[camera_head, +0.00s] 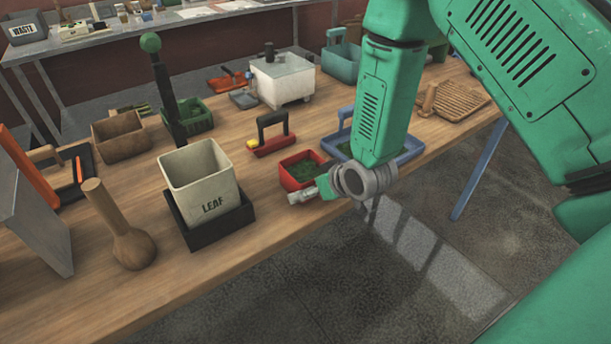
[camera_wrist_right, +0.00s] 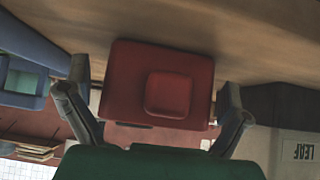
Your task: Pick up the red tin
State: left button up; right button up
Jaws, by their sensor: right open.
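The red tin (camera_head: 300,160) is a small open-topped square box with green contents, standing near the front edge of the wooden table. My right gripper (camera_head: 312,191) is at its near side, low by the table edge, and hides part of it. In the right wrist view the red tin (camera_wrist_right: 185,65) fills the middle, with a smaller raised square on its facing side. The open fingers of my right gripper (camera_wrist_right: 155,78) stand left and right of it. Whether they touch it I cannot tell. My left gripper is not in view.
A white LEAF bin (camera_head: 200,180) in a black tray stands left of the tin. A red block with a black handle (camera_head: 272,143) is just behind it. A blue tray (camera_head: 408,150) is close on the right. A wooden pestle (camera_head: 130,245) stands far left.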

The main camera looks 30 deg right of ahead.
jog(key=c, duration=0.9)
